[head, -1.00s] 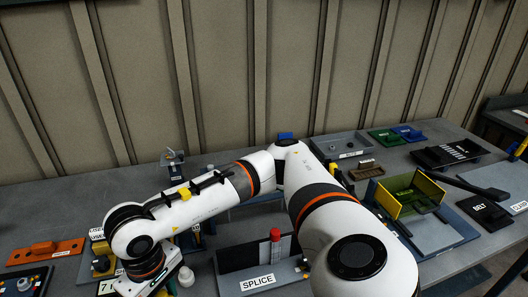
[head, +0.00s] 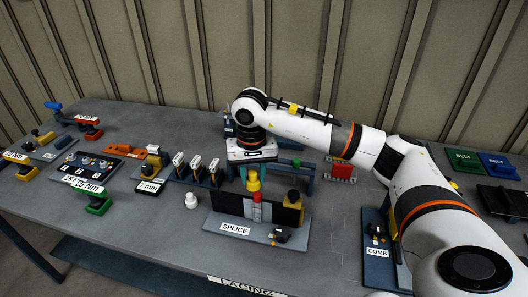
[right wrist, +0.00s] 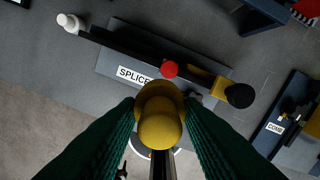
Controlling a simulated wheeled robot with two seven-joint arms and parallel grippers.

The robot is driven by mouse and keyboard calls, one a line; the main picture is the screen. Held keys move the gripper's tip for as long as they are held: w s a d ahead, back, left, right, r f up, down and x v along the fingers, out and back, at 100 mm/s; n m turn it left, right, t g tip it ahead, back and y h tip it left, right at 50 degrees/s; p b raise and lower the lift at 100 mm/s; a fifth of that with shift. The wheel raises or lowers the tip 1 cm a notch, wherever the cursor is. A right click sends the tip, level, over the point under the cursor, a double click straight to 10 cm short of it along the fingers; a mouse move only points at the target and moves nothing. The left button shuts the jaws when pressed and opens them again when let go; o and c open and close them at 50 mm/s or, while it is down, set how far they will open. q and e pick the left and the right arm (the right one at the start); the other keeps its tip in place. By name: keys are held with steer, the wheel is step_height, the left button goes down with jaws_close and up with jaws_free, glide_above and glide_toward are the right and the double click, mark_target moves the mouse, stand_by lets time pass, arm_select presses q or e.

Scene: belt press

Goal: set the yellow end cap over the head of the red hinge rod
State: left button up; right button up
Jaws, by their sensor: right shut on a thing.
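The yellow end cap (head: 253,181) is held in my right gripper (right wrist: 161,108), shut on it between green ridged fingers in the right wrist view. The yellow cap (right wrist: 160,125) fills the near middle there. The red hinge rod (head: 257,197) stands upright at the SPLICE fixture (head: 235,229), with a red head and a greyish body below. In the head view the cap appears just above the red head. In the right wrist view the red head (right wrist: 168,69) is uncovered, beyond the cap and apart from it. My left gripper is in neither current view.
A yellow block with a black knob (head: 293,197) stands right of the rod on the fixture. A white bottle-like piece (head: 191,201) stands to its left. Several labelled holders (head: 197,168) are behind left. The COMB tray (head: 376,240) is at right. The front-left table is clear.

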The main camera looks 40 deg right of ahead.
steer(key=w+d+r+m, duration=0.1)
steer(key=w+d, duration=0.1)
steer(key=b, duration=0.4)
glide_above(258, 194)
step_height(258, 194, down, 4)
steer(key=shift+f, duration=0.25)
arm_select(q)
steer(key=shift+w+f+b, duration=0.15)
steer(key=shift+w+f, duration=0.15)
steer(key=shift+f, duration=0.4)
steer(key=shift+w+f+b, duration=0.15)
steer(key=shift+w+f, duration=0.15)
steer(key=shift+f, duration=0.45)
steer(key=shift+w+f+b, duration=0.15)
steer(key=shift+w+f, duration=0.15)
steer(key=shift+f, duration=0.4)
arm_select(e)
steer(key=shift+f, duration=0.75)
arm_select(q)
steer(key=shift+f+b, duration=0.5)
steer(key=shift+a+f+b, duration=0.1)
steer(key=shift+f+b, duration=1.3)
arm_select(e)
steer(key=shift+f, duration=1.55)
steer(key=o, duration=1.1)
steer(key=shift+r, duration=0.1)
